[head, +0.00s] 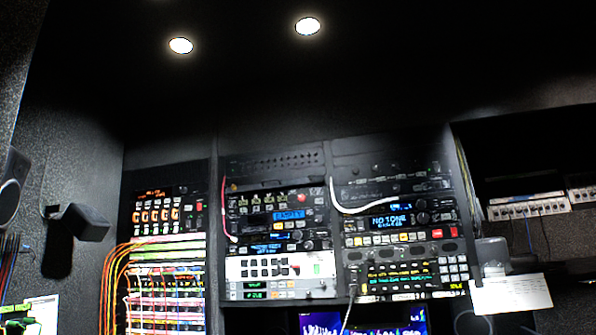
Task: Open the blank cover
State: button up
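A wall of rack equipment fills the middle of the head view. No panel is clearly marked as the blank cover. My gripper is not visible in this view.
A left rack (165,215) carries orange and pink patch cables. A white cable (345,207) loops over the right rack's front. A dark bracketed unit (82,222) juts from the left wall. A white paper sheet (511,294) and a grey object (491,252) are at right.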

aim_at(319, 179)
jog(key=u, duration=1.05)
jog(key=i, duration=0.85)
jog(key=u, duration=0.1)
